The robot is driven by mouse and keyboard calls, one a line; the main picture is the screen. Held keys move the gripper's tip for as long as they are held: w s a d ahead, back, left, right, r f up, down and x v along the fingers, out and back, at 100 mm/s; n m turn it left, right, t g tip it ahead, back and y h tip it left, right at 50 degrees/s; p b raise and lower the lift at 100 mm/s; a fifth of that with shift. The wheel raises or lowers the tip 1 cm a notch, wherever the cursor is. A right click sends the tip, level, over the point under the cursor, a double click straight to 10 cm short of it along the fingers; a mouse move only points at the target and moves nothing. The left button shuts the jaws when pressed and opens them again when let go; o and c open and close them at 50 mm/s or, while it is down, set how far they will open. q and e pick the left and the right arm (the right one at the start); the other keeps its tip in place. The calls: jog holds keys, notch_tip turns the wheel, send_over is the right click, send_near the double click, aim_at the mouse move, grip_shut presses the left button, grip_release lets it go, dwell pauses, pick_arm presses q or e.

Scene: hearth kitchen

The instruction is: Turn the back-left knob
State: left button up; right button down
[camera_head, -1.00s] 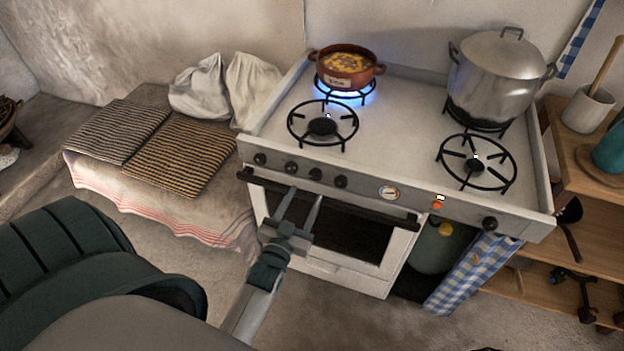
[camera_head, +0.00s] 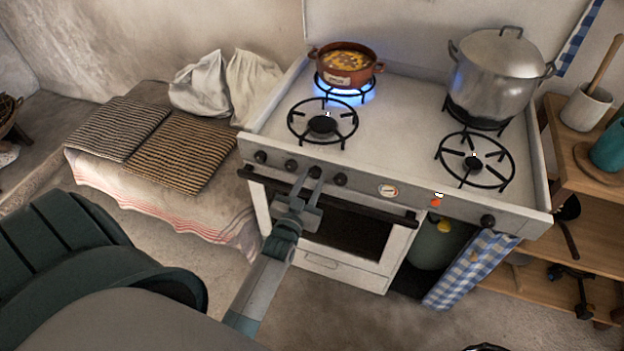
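The white stove has a row of dark knobs on the left of its front panel: the leftmost knob (camera_head: 260,157), a second knob (camera_head: 291,166), a third knob and a fourth knob (camera_head: 340,180). My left gripper (camera_head: 310,176) is at the third knob, its fingertips up against the panel and partly hiding that knob. A narrow gap shows between the fingers; whether they grip the knob I cannot tell. The back-left burner (camera_head: 345,96) burns with a blue flame under a brown clay pot (camera_head: 346,68). My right gripper is not in view.
The oven handle bar (camera_head: 370,210) runs just below the knobs, close under my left gripper. A large metal pot (camera_head: 497,75) stands on the back-right burner. The front-left burner (camera_head: 322,124) is bare. A bench with striped cushions (camera_head: 180,152) is at left.

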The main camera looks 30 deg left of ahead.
pick_arm(q)
jog(key=shift+c, duration=0.9)
